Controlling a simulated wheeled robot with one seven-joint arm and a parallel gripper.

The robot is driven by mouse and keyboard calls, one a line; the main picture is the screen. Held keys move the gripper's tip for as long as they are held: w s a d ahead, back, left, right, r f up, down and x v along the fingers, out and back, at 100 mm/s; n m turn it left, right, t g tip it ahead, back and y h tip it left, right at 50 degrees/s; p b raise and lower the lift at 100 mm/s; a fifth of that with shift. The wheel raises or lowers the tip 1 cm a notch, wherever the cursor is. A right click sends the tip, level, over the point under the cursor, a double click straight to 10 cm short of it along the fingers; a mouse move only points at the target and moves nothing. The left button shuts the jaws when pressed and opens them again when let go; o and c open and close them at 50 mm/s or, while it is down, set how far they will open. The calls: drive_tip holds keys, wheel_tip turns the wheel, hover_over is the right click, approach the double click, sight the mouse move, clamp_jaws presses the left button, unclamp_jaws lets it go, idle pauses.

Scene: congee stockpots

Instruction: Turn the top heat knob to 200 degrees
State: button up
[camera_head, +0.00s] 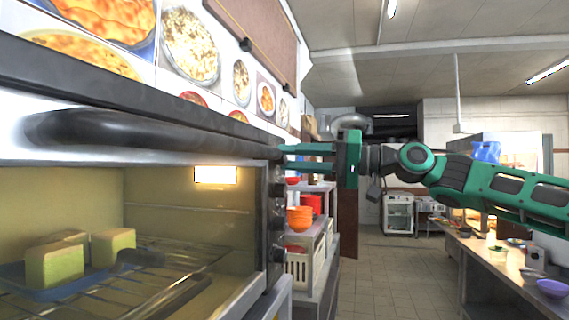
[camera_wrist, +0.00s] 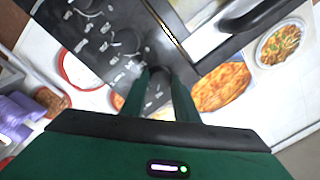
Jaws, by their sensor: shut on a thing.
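The oven (camera_head: 140,150) fills the left of the head view, with a dark handle across its glass door. Its knobs run down the right edge of its front, and the lower knobs (camera_head: 277,222) are clear of my gripper. My gripper (camera_head: 286,157) reaches in from the right, at the top of this column. In the wrist view its two green fingers (camera_wrist: 159,76) are shut on the top heat knob (camera_wrist: 160,50), whose sides they partly cover. The dark control panel (camera_wrist: 110,62) carries white markings too small and blurred to read, so the knob's setting cannot be told.
Blocks of food (camera_head: 54,265) sit on a tray inside the oven. A shelf unit with orange bowls (camera_head: 300,218) stands just beyond the oven's right side. A counter (camera_head: 500,265) runs along the right, with open tiled floor (camera_head: 385,275) between.

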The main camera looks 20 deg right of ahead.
drive_tip(key=m, duration=0.4)
drive_tip(key=d+m, duration=0.1)
drive_tip(key=m, duration=0.1)
drive_tip(key=shift+w+f+t+h, duration=0.15)
drive_tip(key=shift+t+h, duration=0.15)
drive_tip(key=shift+t, duration=0.1)
drive_tip(key=m, duration=0.6)
drive_tip(key=shift+a+f, duration=0.1)
drive_tip(key=shift+a, duration=0.05)
drive_tip(key=shift+m, duration=0.4)
drive_tip(key=o, duration=1.1)
drive_tip(key=shift+c, duration=0.2)
drive_tip(key=shift+a, duration=0.1)
drive_tip(key=v, duration=1)
drive_tip(key=shift+s+d, duration=0.3)
drive_tip(key=shift+f, duration=0.1)
